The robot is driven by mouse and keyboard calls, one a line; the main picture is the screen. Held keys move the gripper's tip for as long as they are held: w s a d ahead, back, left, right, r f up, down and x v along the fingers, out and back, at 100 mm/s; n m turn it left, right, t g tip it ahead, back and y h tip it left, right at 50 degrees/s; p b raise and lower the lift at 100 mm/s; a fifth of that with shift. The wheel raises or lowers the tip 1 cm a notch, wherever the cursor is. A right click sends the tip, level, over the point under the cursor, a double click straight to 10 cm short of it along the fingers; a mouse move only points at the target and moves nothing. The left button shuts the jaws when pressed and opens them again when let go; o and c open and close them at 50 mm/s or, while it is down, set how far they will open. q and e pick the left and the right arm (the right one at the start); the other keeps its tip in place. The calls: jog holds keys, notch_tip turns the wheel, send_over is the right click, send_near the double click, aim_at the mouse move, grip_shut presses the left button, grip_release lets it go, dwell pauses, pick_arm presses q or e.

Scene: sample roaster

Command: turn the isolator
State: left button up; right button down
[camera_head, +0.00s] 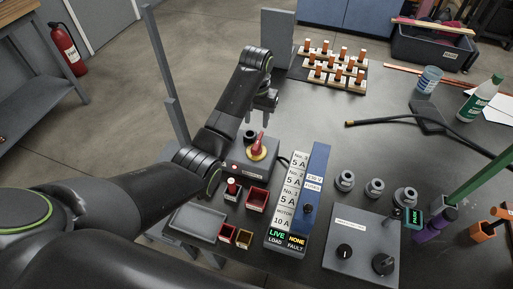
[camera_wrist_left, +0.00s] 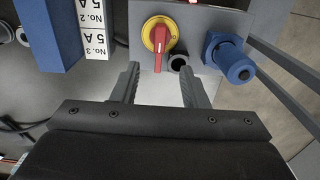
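The isolator is a red handle on a round yellow plate (camera_head: 257,152), on top of a grey box (camera_head: 240,160). In the left wrist view the red handle (camera_wrist_left: 158,52) points straight down the picture from the yellow plate. My left gripper (camera_head: 265,101) is raised beyond the box in the head view, with its fingers apart. In the left wrist view its fingertips (camera_wrist_left: 159,70) are open and empty, one on each side of the handle's free end in the picture. I see no contact with the handle. My right gripper is not in view.
A blue connector (camera_wrist_left: 232,62) sticks out beside the isolator. A blue-sided labelled breaker block (camera_head: 315,180) stands right of the box. Small red bins (camera_head: 257,199) and a grey tray (camera_head: 196,224) lie in front. A grey control box (camera_head: 362,245) stands at right. The mid-right table has bare space.

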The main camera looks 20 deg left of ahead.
aim_at(256, 144)
pick_arm(q)
notch_tip(256, 144, down, 12)
jog(key=shift+f, duration=0.1)
dwell(0.4)
grip_shut()
